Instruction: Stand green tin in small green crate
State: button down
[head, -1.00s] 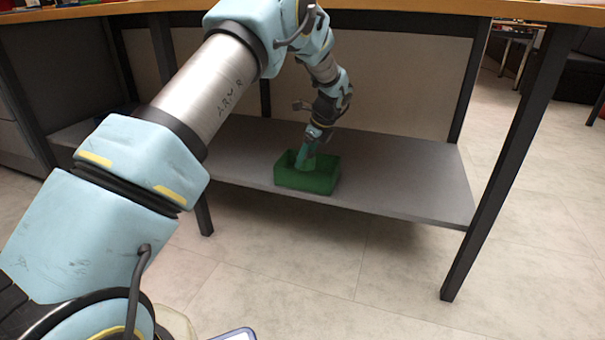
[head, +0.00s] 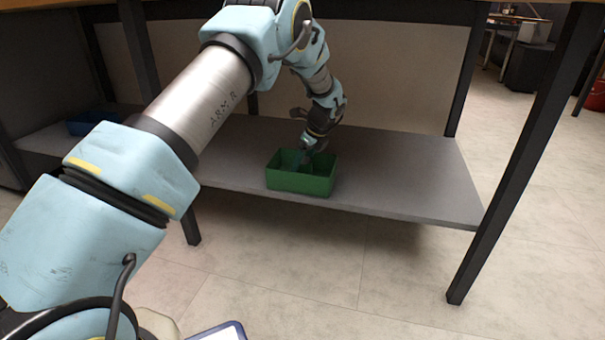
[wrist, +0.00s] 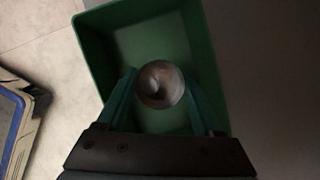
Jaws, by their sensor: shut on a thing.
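The small green crate (head: 300,184) stands on the grey lower shelf of a table. My gripper (head: 308,160) reaches down into it from above. In the wrist view the crate (wrist: 91,50) lies under my gripper (wrist: 160,90), and its two teal fingers are shut on a round tin (wrist: 161,84). The tin shows end-on as a dull, brownish metal circle, inside the crate's outline. Its green side is not clear in the wrist view, and in the head view the crate's front wall hides most of it. Whether the tin touches the crate floor I cannot tell.
The grey shelf (head: 400,185) is bare to the right of the crate. A dark table leg (head: 515,170) stands at the right, and the tabletop is above my arm. A blue container (head: 85,123) sits at the shelf's far left.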

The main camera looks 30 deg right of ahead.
aim_at(303, 170)
jog(key=shift+f+b, duration=0.35)
jog(key=shift+f, duration=1.1)
grip_release()
jog(key=shift+f, duration=0.1)
